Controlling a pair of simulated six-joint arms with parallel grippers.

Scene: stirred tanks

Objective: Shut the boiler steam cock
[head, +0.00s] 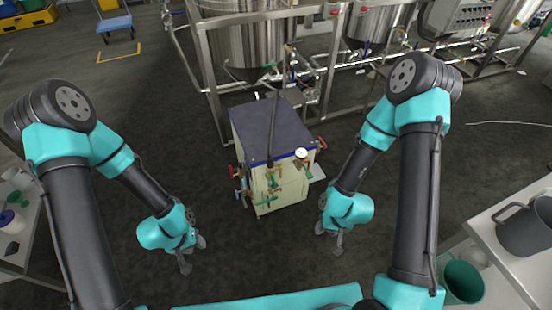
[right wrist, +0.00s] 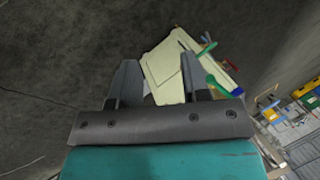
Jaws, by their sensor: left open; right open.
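The boiler (head: 290,188) is a cream box with a dark blue top, standing on the floor in the middle of the head view. Its front carries small valves, including one with a green handle (head: 274,183); red handles (head: 322,143) show at its sides. I cannot tell which one is the steam cock. My left gripper (head: 186,264) is open and empty, low to the left of the boiler. My right gripper (head: 338,246) is open and empty, to its front right. In the right wrist view, the boiler and green handles (right wrist: 219,86) lie beyond the open fingers.
A white-faced gauge (head: 300,153) sits at the boiler's top front edge. A dark hose or pipe rises over its top. Steel tanks (head: 240,45) in a frame stand behind. A bench with a grey jug (head: 527,228) is at right. The floor around the boiler is clear.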

